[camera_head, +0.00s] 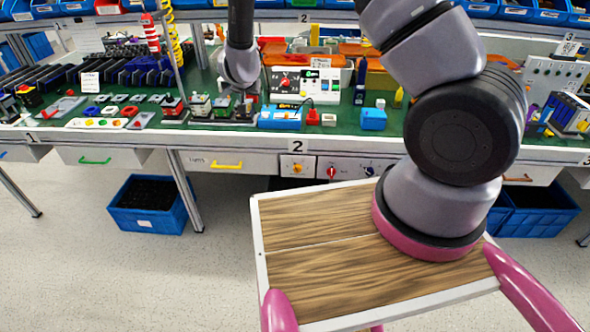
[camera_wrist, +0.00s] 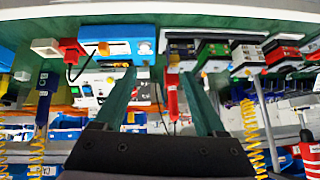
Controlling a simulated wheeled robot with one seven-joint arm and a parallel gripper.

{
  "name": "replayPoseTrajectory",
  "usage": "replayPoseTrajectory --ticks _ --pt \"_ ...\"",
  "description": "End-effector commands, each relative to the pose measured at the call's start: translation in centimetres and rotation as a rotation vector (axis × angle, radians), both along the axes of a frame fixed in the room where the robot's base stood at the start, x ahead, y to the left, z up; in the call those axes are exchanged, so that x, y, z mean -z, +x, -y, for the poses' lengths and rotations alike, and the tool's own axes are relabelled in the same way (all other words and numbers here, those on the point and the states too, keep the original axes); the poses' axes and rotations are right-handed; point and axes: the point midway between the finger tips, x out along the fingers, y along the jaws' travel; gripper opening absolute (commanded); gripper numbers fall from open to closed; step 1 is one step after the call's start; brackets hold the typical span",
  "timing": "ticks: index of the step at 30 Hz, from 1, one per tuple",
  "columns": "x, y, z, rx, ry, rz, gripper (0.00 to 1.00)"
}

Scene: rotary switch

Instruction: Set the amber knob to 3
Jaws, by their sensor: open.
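The amber knob (camera_head: 297,169) is a small orange knob on a pale square panel, set in the bench front under the "2" label. It is too small to read its setting. I cannot make it out in the wrist view. My gripper (camera_head: 246,101) is over the bench top, above and left of the knob, and is small and partly hidden by my arm in the head view. In the wrist view my gripper (camera_wrist: 158,74) has its two dark green fingers spread apart with nothing held between them.
A red knob (camera_head: 331,172) and a dark blue knob (camera_head: 370,171) sit right of the amber one. A drawer with a yellow handle (camera_head: 227,165) is to its left. A blue box (camera_head: 280,117) and a white control panel (camera_head: 305,85) stand on the bench above.

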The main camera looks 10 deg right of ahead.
Motion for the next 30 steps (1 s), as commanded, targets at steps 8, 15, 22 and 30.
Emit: replayPoseTrajectory --ticks 8,15,22,30 --pt "14.4 -3.8 0.8 -0.005 -0.344 0.046 0.73" --pt "23.4 -8.9 4.4 -0.043 -0.670 0.118 0.73" --pt "27.2 -12.1 7.5 -0.080 -0.878 0.178 0.73" --pt "28.2 -11.5 9.0 -0.084 -0.920 0.190 0.73"
